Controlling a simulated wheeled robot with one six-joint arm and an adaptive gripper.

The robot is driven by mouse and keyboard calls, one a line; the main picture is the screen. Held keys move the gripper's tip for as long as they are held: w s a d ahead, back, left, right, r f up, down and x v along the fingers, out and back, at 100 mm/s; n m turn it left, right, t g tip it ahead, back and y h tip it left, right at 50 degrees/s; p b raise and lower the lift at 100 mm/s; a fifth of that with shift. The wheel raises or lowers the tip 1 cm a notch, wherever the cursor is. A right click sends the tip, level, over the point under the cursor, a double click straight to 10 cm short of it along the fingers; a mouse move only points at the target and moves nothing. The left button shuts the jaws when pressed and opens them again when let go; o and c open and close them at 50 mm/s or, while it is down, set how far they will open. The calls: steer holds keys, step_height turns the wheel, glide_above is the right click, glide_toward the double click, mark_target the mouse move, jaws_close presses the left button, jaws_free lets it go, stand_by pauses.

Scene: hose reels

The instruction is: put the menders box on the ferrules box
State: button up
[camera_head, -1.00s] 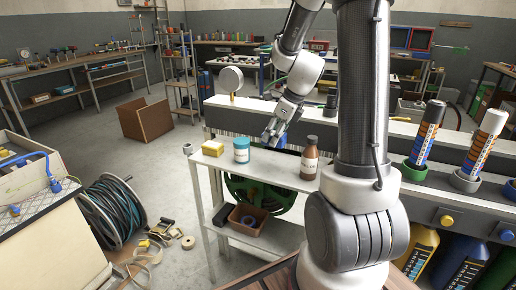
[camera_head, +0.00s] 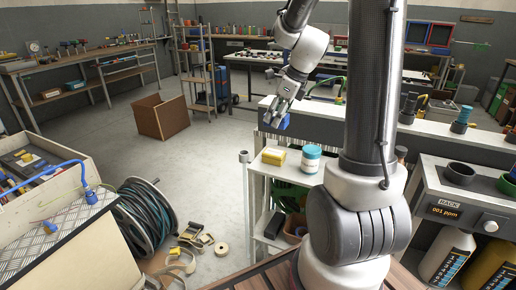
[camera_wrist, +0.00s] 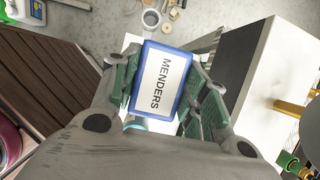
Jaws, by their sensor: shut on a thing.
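The menders box (camera_wrist: 146,98) is blue with a white label reading MENDERS, clear in the wrist view. My gripper (camera_wrist: 165,85) is shut on it, with a green-padded finger on each side. In the head view my gripper (camera_head: 281,110) holds the blue box in the air, above and slightly behind a small yellow box (camera_head: 273,155) on a white-topped stand. The yellow box may be the ferrules box, but its label is too small to read. The wrist view does not show it; the held box blocks much of what is below.
A hose reel (camera_head: 146,218) and loose fittings lie on the floor to the left.

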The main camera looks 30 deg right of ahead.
steer(key=f, duration=0.5)
steer(key=shift+a+f, duration=0.2)
steer(key=shift+f, duration=2.3)
steer(key=o, duration=1.1)
steer(key=shift+f, duration=0.15)
